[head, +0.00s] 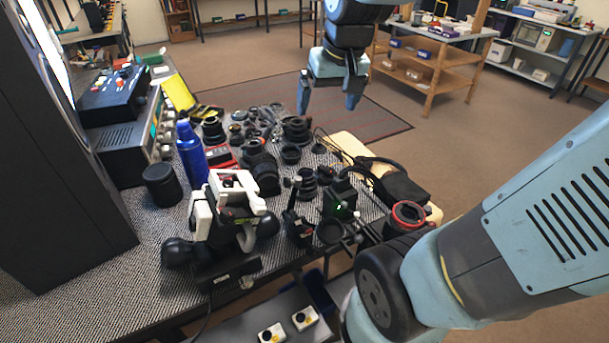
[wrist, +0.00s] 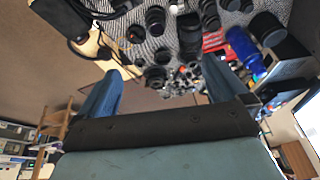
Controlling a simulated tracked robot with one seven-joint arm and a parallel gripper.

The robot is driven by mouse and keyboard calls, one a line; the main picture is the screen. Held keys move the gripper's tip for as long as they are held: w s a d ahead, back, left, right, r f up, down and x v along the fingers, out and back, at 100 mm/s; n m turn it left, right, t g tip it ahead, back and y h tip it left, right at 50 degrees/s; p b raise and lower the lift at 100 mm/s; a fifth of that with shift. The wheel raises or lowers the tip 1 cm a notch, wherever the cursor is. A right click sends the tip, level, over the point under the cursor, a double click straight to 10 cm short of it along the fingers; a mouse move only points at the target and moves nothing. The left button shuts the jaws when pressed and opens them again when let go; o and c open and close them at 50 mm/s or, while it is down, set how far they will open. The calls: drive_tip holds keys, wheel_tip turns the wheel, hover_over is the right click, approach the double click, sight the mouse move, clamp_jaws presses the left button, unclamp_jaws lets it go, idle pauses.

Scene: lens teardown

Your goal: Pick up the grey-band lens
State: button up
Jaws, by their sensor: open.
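Several dark lenses and rings lie on the grey woven bench top (head: 150,270). One stout black lens (head: 296,128) stands near the far right edge, closest to my gripper; a dark lens also shows between the fingers in the wrist view (wrist: 155,76). Another dark lens (head: 213,130) stands at the far left, beyond the blue bottle. I cannot tell which lens carries a grey band. My gripper (head: 330,95) is open and empty, with fingers apart, pointing down above and beyond the bench's far right edge. Its fingers also show in the wrist view (wrist: 161,70).
A blue bottle (head: 191,153), a black cylinder (head: 160,186) and a white-and-black device (head: 235,190) stand on the left and near side. A red-ringed part (head: 407,215) and cables crowd the right. Instruments (head: 118,90) line the left. Open floor lies beyond the bench.

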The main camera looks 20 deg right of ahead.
drive_tip(key=w+f+g, duration=0.2)
drive_tip(key=w+f, duration=0.7)
drive_tip(key=g, duration=0.2)
hover_over(306, 171)
wheel_tip(306, 171, down, 11)
drive_tip(key=shift+h, duration=0.3)
wheel_tip(306, 171, down, 9)
drive_tip(key=shift+r, duration=0.2)
drive_tip(key=shift+s+a+f, duration=0.1)
drive_tip(key=shift+s+f, duration=0.05)
drive_tip(key=shift+f, duration=2.85)
drive_tip(key=shift+c, duration=0.3)
drive_tip(key=c, duration=1.2)
drive_tip(key=shift+o, duration=0.2)
drive_tip(key=shift+r, duration=0.1)
